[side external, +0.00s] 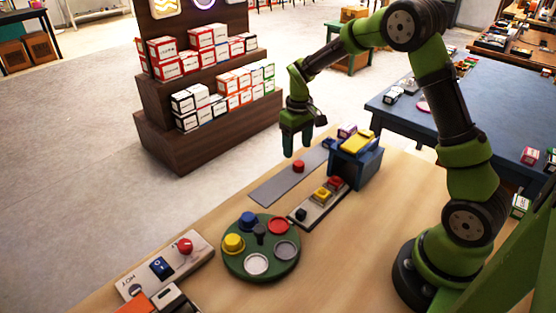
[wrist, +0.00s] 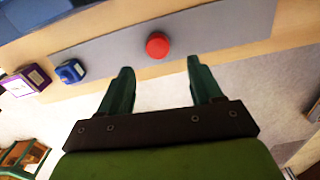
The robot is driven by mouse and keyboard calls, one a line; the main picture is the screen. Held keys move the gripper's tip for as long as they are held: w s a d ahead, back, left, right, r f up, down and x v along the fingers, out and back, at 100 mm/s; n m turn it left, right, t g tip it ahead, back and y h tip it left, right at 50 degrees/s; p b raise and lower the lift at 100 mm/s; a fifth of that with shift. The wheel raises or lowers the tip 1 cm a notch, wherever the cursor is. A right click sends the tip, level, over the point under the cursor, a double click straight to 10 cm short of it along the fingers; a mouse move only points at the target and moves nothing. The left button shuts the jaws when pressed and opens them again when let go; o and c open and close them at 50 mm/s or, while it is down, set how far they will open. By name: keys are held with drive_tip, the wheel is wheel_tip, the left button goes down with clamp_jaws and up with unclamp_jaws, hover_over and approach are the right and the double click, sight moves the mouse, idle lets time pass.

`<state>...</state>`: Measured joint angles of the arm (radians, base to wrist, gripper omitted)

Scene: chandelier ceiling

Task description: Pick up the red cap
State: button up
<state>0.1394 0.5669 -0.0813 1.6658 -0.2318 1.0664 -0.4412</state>
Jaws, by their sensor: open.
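The red cap (side external: 299,166) is a small round piece lying on a flat grey strip (side external: 270,187) on the wooden table. In the wrist view the red cap (wrist: 158,45) sits on the grey strip (wrist: 215,35), ahead of the fingertips and roughly centred between them. My gripper (side external: 296,153) hangs pointing down, above and near the cap at the strip's far part. In the wrist view my gripper (wrist: 160,75) shows two green fingers spread apart with nothing between them. The cap is apart from the fingers.
A blue box with a yellow top (side external: 357,147) stands right of the strip. A button panel (side external: 318,204) lies beside the strip. A green round tray (side external: 284,268) with coloured pieces and a switch panel (side external: 162,268) are nearer the front. Shelves of boxes (side external: 160,118) stand beyond the table.

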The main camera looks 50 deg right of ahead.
sight(298, 162)
drive_tip(key=shift+s+f, duration=0.2)
drive_tip(key=shift+f, duration=2.5)
drive_tip(key=shift+d, duration=0.1)
drive_tip(key=c, duration=1.1)
